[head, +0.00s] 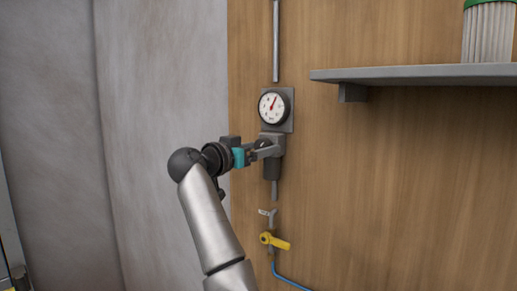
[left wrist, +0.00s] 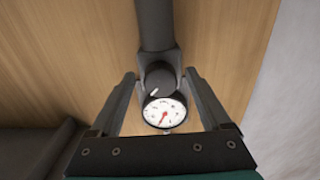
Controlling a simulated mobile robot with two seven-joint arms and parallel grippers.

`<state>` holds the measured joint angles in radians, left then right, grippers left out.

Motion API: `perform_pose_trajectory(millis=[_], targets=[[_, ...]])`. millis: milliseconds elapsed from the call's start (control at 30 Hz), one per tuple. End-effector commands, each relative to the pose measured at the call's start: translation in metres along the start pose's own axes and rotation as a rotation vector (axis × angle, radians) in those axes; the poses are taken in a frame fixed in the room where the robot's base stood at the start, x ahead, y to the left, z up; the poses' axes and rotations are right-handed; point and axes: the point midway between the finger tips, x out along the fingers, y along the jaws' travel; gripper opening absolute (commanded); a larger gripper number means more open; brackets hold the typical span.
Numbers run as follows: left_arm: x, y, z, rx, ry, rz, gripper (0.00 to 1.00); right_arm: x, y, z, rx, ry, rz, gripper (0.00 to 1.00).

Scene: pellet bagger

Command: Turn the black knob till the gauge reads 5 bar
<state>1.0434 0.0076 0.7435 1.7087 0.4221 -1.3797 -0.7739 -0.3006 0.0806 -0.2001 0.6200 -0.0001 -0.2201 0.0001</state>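The black knob (left wrist: 160,76), with a white mark on its rim, shows in the left wrist view between the fingers of my left gripper (left wrist: 160,74). The fingers stand apart, one on each side of the knob, with a gap visible on both sides. In the head view my left gripper (head: 268,150) reaches the grey regulator from the left and mostly hides the knob. The round white gauge (head: 272,106) sits just above on a grey plate; its red needle points up and slightly right. The numbers are too small to read. My right gripper is not in view.
A dark bowl (head: 272,168) hangs below the regulator. Lower down are a yellow valve handle (head: 275,241) and a blue hose (head: 290,281). A grey shelf (head: 420,74) juts out at upper right, holding a ribbed white filter (head: 488,35). The wooden panel right of the gauge is clear.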

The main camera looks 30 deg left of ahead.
Motion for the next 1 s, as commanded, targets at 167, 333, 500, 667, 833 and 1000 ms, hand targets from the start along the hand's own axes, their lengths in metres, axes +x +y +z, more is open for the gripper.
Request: perform_pose_trajectory(millis=[167, 333, 500, 667, 833, 1000], targets=[[-0.0002, 0.0001, 0.0000, 0.000, 0.000, 0.000, 0.60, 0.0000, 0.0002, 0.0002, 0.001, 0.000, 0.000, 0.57], [-0.0003, 0.0001, 0.0000, 0.000, 0.000, 0.000, 0.41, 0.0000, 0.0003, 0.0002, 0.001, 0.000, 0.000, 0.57], [-0.0003, 0.0002, 0.0001, 0.000, 0.000, 0.001, 0.22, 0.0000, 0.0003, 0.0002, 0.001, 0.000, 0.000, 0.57], [-0.0003, 0.0002, 0.0002, 0.000, -0.001, 0.001, 0.04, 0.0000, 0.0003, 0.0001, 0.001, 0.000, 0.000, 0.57], [-0.0003, 0.0002, 0.0003, -0.002, -0.001, 0.001, 0.00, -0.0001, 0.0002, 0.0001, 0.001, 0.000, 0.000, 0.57], [-0.0002, 0.0002, 0.0008, -0.035, -0.003, 0.000, 0.00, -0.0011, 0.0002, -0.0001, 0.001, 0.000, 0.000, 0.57]])
